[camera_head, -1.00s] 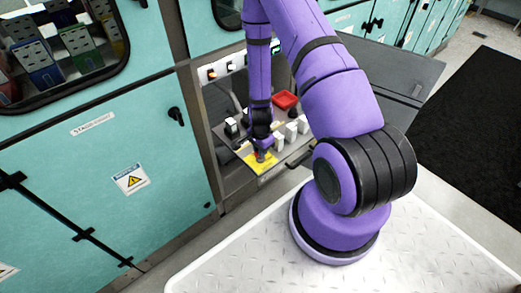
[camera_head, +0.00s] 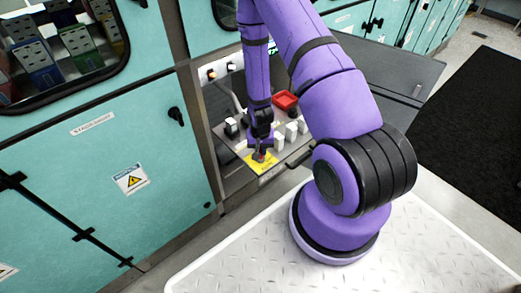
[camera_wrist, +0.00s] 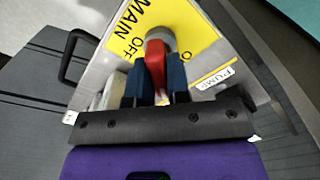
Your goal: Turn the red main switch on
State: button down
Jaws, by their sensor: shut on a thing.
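The red main switch (camera_wrist: 155,62) is a red handle on a grey round base, on a yellow plate (camera_wrist: 185,22) lettered MAIN and OFF. In the wrist view the handle lies between the two blue fingers of my gripper (camera_wrist: 157,75), which is shut on it. In the head view my gripper (camera_head: 261,150) is over the yellow plate (camera_head: 259,163) at the front of the panel, and only a little red of the switch (camera_head: 259,156) shows. The other end of the plate's lettering is partly hidden behind a finger in the wrist view.
A label reading PUMP (camera_wrist: 216,77) is right of the switch in the wrist view. A dark handle (camera_wrist: 77,55) is at the left. Teal cabinets (camera_head: 90,170) flank the panel.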

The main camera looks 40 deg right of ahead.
jog(key=n, duration=0.3)
jog(key=shift+n, duration=2.3)
jog(key=c, duration=1.1)
grip_release()
jog(key=shift+r, duration=5.4)
